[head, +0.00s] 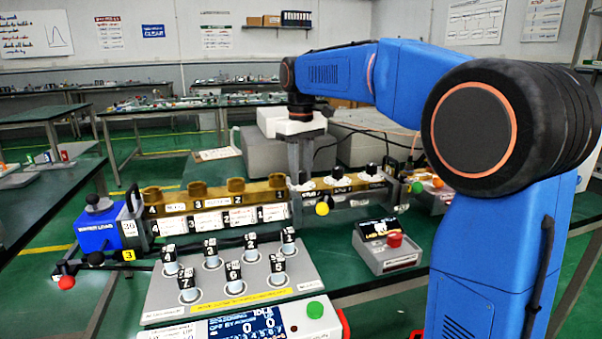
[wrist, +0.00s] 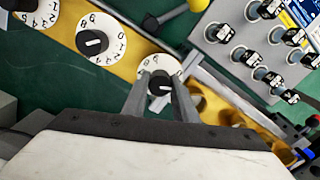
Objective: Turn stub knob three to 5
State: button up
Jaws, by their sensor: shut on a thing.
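A row of black stub knobs on white numbered dials runs along the brass waveguide. In the wrist view, one knob (wrist: 160,83) sits between the two fingers of my gripper (wrist: 160,98), which is shut on it. Its white dial (wrist: 157,64) is partly covered by the fingers, and I cannot read its setting. A second knob (wrist: 92,42) and a third dial (wrist: 38,13) lie to its left, free. In the head view my gripper (head: 306,176) points down at the leftmost dial of the row, and other knobs (head: 337,173) stand to the right. I cannot tell the knobs' numbering.
A yellow ball-ended handle (head: 322,208) sticks out just in front of my gripper. A grey panel of numbered posts (head: 215,285) and a box with a red button (head: 388,248) stand nearer. Brass cylinders (head: 236,186) line the waveguide to the left.

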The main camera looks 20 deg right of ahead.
jog(key=m, duration=1.4)
jog(key=shift+m, duration=0.3)
jog(key=m, duration=1.1)
dwell(0.4)
jog(key=o, duration=1)
jog(key=shift+o, duration=0.2)
